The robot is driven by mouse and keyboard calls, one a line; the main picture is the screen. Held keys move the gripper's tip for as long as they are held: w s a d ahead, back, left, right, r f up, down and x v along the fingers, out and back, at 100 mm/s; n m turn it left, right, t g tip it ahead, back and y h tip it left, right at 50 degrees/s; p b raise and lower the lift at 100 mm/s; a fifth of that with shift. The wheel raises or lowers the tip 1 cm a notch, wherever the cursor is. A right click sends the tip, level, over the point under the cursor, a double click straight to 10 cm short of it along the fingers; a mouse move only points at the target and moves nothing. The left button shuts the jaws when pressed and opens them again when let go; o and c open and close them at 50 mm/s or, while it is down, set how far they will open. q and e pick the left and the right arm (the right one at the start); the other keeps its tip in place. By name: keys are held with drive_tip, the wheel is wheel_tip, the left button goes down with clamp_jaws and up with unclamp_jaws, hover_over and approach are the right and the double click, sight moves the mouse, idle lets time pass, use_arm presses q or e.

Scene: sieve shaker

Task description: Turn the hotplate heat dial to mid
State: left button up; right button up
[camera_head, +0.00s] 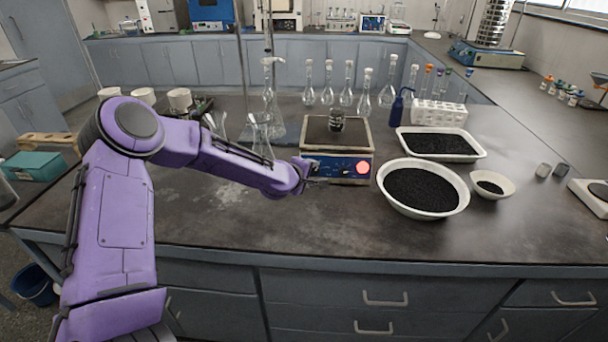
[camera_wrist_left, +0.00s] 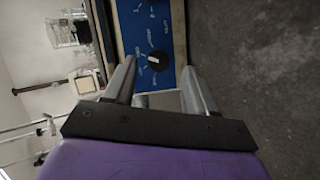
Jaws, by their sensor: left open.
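The hotplate (camera_head: 312,146) stands on the dark bench, with a blue front panel and a round red disc on the panel's right. My left gripper (camera_head: 318,182) is open in front of the panel's left part. In the left wrist view the black heat dial (camera_wrist_left: 158,60) sits on the blue panel (camera_wrist_left: 135,22), with a pale pointer mark and white lettering around it. The dial shows in the gap between the two fingers of my left gripper (camera_wrist_left: 158,70). Whether a finger touches it, I cannot tell. My right gripper is not in view.
A small dark jar (camera_head: 336,121) stands on the hotplate. A white basin (camera_head: 459,207) of black grains is close on the right, with a white tray (camera_head: 478,152) behind it. Glass flasks stand behind and left. The bench front is clear.

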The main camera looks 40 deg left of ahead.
use_arm(q)
drive_tip(key=a+v, duration=0.1)
drive_tip(key=v, duration=0.6)
drive_tip(key=shift+d, duration=0.45)
